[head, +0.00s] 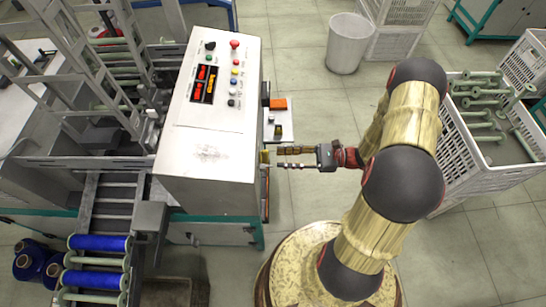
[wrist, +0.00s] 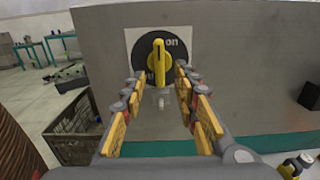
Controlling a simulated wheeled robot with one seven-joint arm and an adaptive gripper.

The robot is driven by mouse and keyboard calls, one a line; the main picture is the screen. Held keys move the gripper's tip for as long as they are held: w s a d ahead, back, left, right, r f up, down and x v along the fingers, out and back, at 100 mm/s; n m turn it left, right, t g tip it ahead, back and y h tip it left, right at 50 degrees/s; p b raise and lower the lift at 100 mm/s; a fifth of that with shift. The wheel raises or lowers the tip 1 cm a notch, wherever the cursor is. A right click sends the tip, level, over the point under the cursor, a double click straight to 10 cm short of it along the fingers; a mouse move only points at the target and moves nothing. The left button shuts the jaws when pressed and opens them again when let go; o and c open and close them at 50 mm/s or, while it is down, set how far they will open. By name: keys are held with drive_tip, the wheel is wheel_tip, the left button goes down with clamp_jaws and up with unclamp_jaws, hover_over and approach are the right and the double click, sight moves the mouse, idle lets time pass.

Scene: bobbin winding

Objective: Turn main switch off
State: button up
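The main switch (wrist: 159,62) is a yellow handle on a black disc with a white plate, on the grey side of the machine. The handle stands about upright, and the word "on" shows at its upper right. In the head view the switch (head: 265,158) is a small yellow part on the machine's right side. My gripper (wrist: 160,77) is open, with one finger on each side of the handle's lower part. I cannot tell whether they touch it. In the head view my gripper (head: 282,158) points left at the switch. The plate's lower lettering is partly hidden by the fingers.
The machine's control panel (head: 217,75) has several buttons and red displays. A small shelf (head: 284,124) and an orange part (head: 278,103) stick out just behind my gripper. A white crate (head: 475,178) with green bobbins stands right of my arm. Open floor lies behind.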

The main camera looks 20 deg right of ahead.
sight(264, 157)
drive_tip(key=shift+x, duration=2.05)
drive_tip(key=c, duration=0.8)
